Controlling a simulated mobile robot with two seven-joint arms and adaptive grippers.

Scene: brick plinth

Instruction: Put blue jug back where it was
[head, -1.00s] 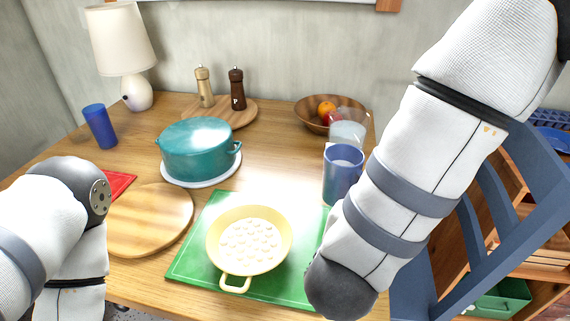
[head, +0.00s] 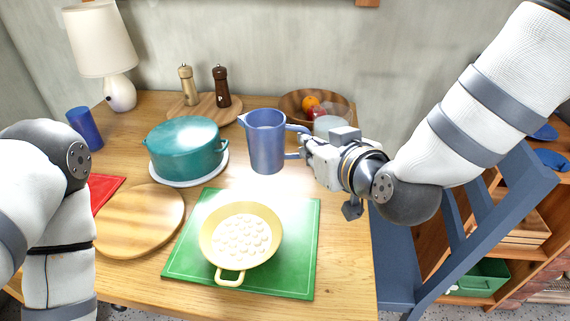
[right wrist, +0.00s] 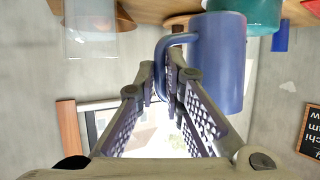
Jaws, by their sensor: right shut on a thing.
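The blue jug (head: 267,142) is upright, right of the teal pot and beyond the green mat. My right gripper (head: 299,147) is at its right side, shut on the jug's handle. The right wrist view shows the handle between the gripper's fingers (right wrist: 168,75) and the jug body (right wrist: 222,62) beside them. The jug appears to be held above the table; a gap beneath its base is hard to judge. My left arm is at the left edge of the head view, but its gripper is out of frame.
The teal pot (head: 186,150) stands left of the jug. A yellow pan (head: 240,240) lies on the green mat (head: 300,270). A fruit bowl (head: 293,106) and clear container (head: 331,125) are behind the right gripper. A blue chair (head: 462,240) stands right of the table.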

